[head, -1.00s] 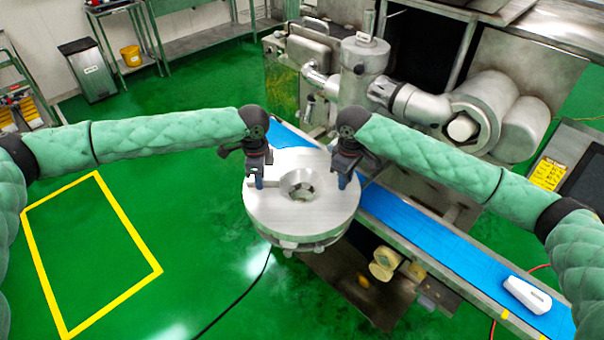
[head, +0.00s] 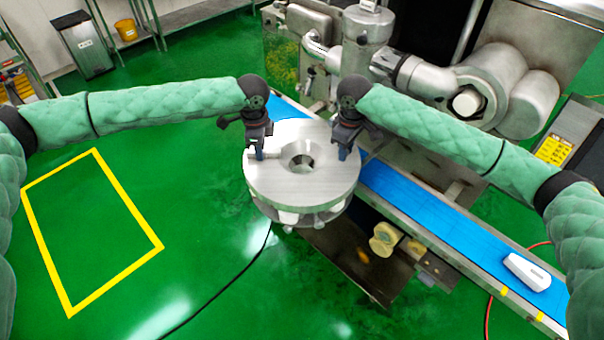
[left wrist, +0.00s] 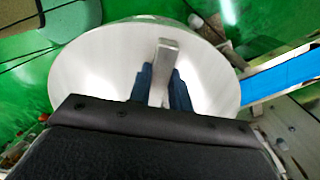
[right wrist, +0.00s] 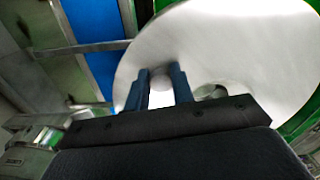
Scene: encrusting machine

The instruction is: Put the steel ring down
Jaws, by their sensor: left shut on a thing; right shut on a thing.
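The steel ring (head: 302,188) is a thick round disc with a hole in its middle. My left gripper (head: 257,152) is shut on a bar-like handle on the ring's left side; the handle (left wrist: 163,75) shows between the fingers in the left wrist view. My right gripper (head: 346,152) is shut on the ring's right side; its grip is between the fingers (right wrist: 160,75) in the right wrist view. The ring's underside is mostly hidden.
A blue conveyor belt (head: 440,225) runs behind and right of the ring, with a white device (head: 526,271) on it. The steel machine (head: 400,70) stands behind. A yellow-outlined floor area (head: 158,246) at the left is empty. A black cable (head: 235,275) lies on the floor.

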